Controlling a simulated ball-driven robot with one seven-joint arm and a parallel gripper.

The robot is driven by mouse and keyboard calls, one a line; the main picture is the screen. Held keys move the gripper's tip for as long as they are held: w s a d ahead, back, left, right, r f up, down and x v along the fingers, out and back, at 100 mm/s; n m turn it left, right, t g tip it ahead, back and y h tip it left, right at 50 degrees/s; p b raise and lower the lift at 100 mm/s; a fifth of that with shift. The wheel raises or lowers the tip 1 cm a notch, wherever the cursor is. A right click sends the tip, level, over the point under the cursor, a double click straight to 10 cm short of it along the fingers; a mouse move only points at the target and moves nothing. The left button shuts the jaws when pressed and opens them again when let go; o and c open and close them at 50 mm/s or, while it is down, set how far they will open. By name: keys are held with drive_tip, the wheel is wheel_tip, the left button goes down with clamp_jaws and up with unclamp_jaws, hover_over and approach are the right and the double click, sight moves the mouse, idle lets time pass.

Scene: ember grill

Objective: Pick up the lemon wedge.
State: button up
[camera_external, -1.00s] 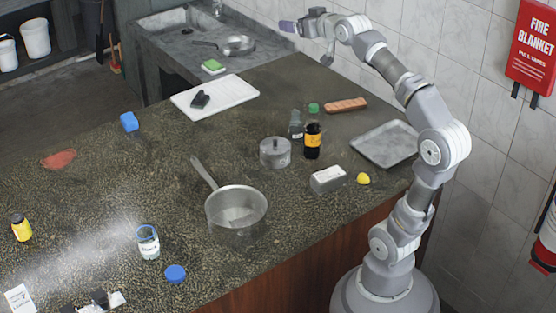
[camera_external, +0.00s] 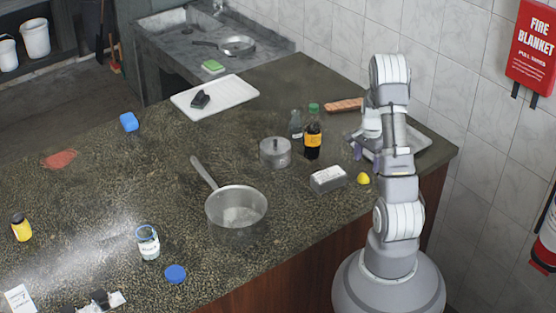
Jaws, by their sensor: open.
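The lemon wedge (camera_external: 363,179) is a small yellow piece on the dark speckled counter, near its right front edge. It lies just right of a small grey rectangular container (camera_external: 328,179) with white contents. My gripper (camera_external: 356,150) is above and slightly behind the lemon wedge in the picture, pointing down, with purple-tinted fingers. It is open and apart from the wedge. My arm partly hides the gripper and the metal tray behind it.
The metal tray (camera_external: 424,146) lies behind my arm. A dark bottle with a green cap (camera_external: 313,135), a small lidded pot (camera_external: 275,152) and a saucepan (camera_external: 236,208) stand to the left. A sausage-like item (camera_external: 343,105) lies behind. The front counter edge is close.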

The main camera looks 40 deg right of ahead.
sight(362, 178)
drive_tip(key=f, duration=0.2)
drive_tip(key=f+b, duration=0.1)
drive_tip(key=f, duration=0.1)
drive_tip(key=f+b, duration=0.1)
drive_tip(key=f, duration=0.2)
drive_tip(key=shift+w+d, duration=0.25)
drive_tip(key=shift+w, duration=0.15)
drive_tip(key=shift+r, duration=0.15)
drive_tip(key=c, duration=1.1)
drive_tip(key=shift+r, duration=0.1)
